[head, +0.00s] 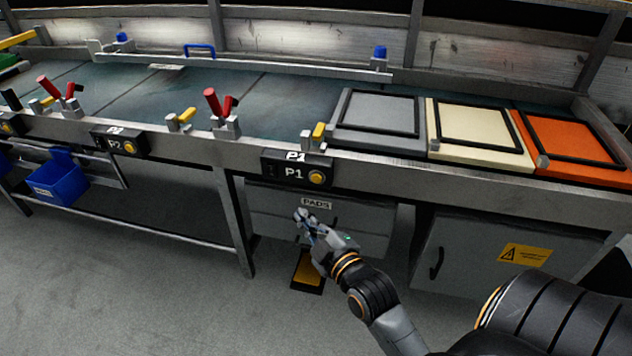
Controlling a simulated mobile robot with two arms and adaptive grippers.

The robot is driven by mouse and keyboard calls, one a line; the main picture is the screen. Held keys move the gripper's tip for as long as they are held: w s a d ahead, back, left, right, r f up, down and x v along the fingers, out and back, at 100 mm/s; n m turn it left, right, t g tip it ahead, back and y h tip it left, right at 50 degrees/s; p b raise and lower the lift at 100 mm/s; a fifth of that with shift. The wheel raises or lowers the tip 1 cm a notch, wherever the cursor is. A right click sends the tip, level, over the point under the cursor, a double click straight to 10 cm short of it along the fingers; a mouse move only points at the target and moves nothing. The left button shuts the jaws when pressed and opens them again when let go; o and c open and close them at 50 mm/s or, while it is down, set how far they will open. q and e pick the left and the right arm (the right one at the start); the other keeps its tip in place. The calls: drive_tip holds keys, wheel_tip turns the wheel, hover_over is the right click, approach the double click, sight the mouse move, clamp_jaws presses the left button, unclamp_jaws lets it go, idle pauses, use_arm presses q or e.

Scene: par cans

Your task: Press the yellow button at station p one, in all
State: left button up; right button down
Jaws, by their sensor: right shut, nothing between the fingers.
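The yellow button (317,177) is a round knob on the right side of the black P1 box (283,173), which is fixed to the front rail of the bench. My right gripper (302,216) is shut and empty. In the picture it is below the P1 box, in front of the drawer labelled PADS, and apart from the button. The arm comes in from the lower right. My left gripper is not in view.
A P2 box (120,144) with its own yellow button sits further left on the rail. Grey, cream and orange trays (533,158) lie on the bench at right. A black-and-yellow pedal (308,270) is on the floor below. The floor at left is clear.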

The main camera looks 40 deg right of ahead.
sight(316, 178)
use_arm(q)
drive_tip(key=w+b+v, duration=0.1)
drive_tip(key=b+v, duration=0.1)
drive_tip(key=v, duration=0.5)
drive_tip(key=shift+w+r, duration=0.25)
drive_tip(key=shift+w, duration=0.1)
use_arm(e)
drive_tip(key=w+d, duration=0.5)
drive_tip(key=d, duration=0.1)
drive_tip(key=shift+w+d, duration=0.35)
drive_tip(key=shift+w, duration=0.05)
idle(0.5)
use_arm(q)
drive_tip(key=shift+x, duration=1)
use_arm(e)
drive_tip(key=shift+w+d, duration=0.25)
drive_tip(key=shift+d, duration=0.05)
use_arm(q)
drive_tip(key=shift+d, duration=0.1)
use_arm(e)
drive_tip(key=shift+w+d, duration=0.1)
